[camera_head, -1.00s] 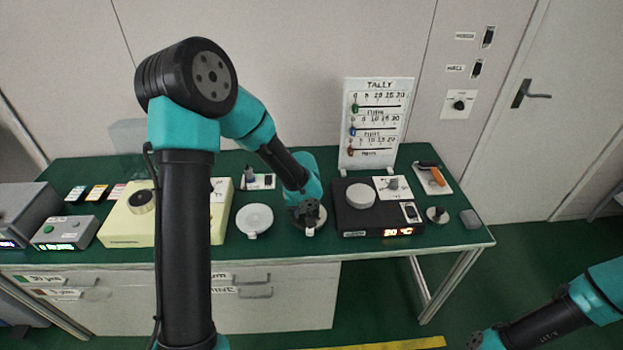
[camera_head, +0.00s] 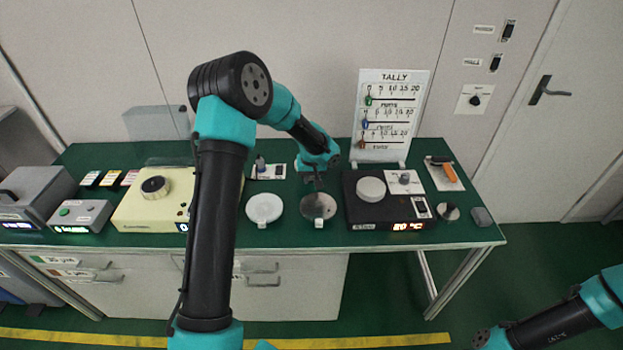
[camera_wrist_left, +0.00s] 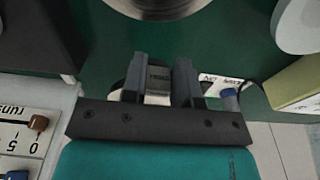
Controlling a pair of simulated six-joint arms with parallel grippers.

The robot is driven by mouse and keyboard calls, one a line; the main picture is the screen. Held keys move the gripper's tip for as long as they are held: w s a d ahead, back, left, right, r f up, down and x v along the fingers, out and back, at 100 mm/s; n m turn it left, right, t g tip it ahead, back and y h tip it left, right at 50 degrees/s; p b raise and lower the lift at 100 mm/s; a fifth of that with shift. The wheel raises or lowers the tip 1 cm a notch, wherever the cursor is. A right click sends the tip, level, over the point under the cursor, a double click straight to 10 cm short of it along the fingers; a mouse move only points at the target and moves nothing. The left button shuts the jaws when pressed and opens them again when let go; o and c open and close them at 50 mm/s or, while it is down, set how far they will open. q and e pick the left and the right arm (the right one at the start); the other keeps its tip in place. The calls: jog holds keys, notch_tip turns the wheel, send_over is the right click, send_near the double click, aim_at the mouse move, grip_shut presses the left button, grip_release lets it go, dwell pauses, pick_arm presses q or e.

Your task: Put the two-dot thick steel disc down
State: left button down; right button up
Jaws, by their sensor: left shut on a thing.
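My left gripper (camera_head: 314,183) is just behind the round steel plate (camera_head: 319,206), low over the green bench. In the left wrist view, its two fingers (camera_wrist_left: 159,82) are shut on a small grey piece (camera_wrist_left: 158,98), taken as the two-dot thick steel disc. Its dots cannot be made out, and the fingers hide its sides. Whether it touches the bench is unclear. The steel plate also shows at the top of the left wrist view (camera_wrist_left: 158,6). My right gripper (camera_head: 482,339) is at the bottom right, away from the bench; its jaw state is unclear.
A white round plate (camera_head: 264,208) lies left of the steel plate. A black heater box (camera_head: 385,211) with a display stands to the right, and a tally board (camera_head: 390,115) behind. A cream machine (camera_head: 150,213) is on the left. A small label card (camera_head: 268,172) lies at the back.

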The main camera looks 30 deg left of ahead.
pick_arm(q)
jog(key=shift+w+a+f, duration=0.1)
jog(key=shift+w+a, duration=0.35)
jog(key=shift+w, duration=0.3)
jog(key=shift+w+a, duration=0.4)
jog(key=shift+w, duration=0.3)
jog(key=shift+w+a, duration=0.1)
jog(key=shift+w+f, duration=0.15)
jog(key=shift+f, duration=1.65)
jog(key=shift+f, duration=0.1)
jog(key=c, duration=0.9)
grip_release()
